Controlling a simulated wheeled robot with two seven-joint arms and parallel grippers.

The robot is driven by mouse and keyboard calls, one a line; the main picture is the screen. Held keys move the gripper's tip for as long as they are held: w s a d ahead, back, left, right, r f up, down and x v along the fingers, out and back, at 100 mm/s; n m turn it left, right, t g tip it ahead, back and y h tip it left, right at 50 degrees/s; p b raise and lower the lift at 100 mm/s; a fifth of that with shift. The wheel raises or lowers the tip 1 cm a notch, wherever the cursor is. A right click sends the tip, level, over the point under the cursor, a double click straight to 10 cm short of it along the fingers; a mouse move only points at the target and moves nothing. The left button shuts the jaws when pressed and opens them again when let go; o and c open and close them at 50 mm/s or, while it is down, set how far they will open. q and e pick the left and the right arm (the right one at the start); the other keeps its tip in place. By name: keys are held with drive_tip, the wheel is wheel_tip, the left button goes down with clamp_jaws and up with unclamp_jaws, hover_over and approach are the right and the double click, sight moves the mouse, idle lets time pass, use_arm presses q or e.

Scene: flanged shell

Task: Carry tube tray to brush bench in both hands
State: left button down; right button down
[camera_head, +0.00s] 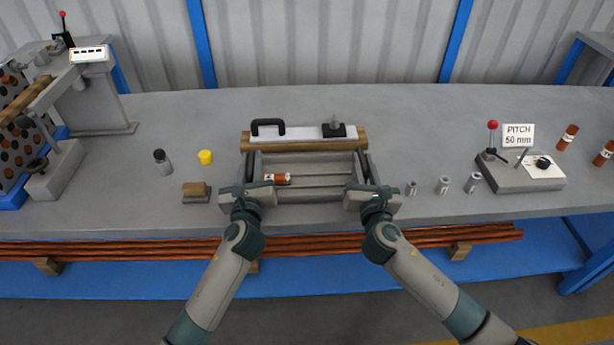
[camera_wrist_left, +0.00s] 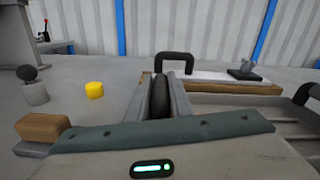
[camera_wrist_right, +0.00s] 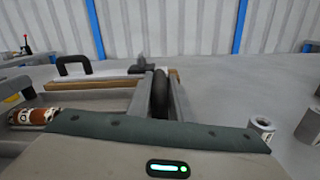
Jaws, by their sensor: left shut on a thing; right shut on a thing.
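The tube tray (camera_head: 325,193) is a grey, grooved tray in the middle of the head view, over the front part of the grey bench (camera_head: 430,120). A copper tube (camera_head: 277,179) with a white label lies at its left; it also shows in the right wrist view (camera_wrist_right: 38,116). My left gripper (camera_head: 248,172) is shut on the tray's dark left handle (camera_wrist_left: 160,95). My right gripper (camera_head: 364,172) is shut on the dark right handle (camera_wrist_right: 160,95). The tray looks level. I cannot tell whether it touches the bench.
A wood-and-white fixture (camera_head: 305,146) with a black handle stands just behind the tray. A wooden block (camera_head: 196,192), yellow cup (camera_head: 205,157) and dark-topped bottle (camera_head: 163,162) stand left. Several metal sleeves (camera_head: 444,185) and a lever box (camera_head: 520,175) marked "PITCH 50 mm" stand right.

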use_arm(q)
drive_tip(key=shift+d+r, duration=0.1)
drive_tip(key=shift+r, duration=0.05)
use_arm(e)
drive_tip(key=shift+r, duration=0.15)
use_arm(q)
drive_tip(key=shift+r, duration=0.1)
use_arm(e)
drive_tip(key=shift+r, duration=0.1)
